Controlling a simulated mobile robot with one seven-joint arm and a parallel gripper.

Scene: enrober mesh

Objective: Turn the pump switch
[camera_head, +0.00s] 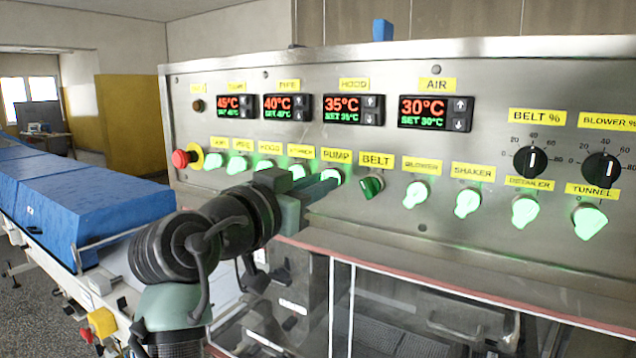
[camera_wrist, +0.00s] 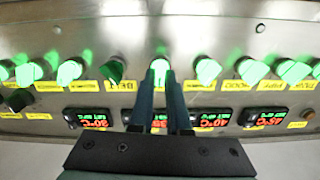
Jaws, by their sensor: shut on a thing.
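The pump switch (camera_head: 336,174) is a small knob glowing green under the yellow PUMP label (camera_head: 337,155) on the steel control panel. My gripper (camera_head: 326,185) reaches the panel from the left, with its fingertips at this knob. In the wrist view, which shows the panel upside down, the pump switch (camera_wrist: 159,65) sits at the tips of the two dark fingers of my gripper (camera_wrist: 160,76). The gripper is shut on the knob. The fingers cover part of the knob and its label there.
The unlit dark green BELT switch (camera_head: 372,187) is close on the right, then the lit BLOWER switch (camera_head: 416,194). Other lit switches stand close on the left, partly behind my arm. A red emergency button (camera_head: 181,158) is farther left. Temperature displays (camera_head: 352,109) are above.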

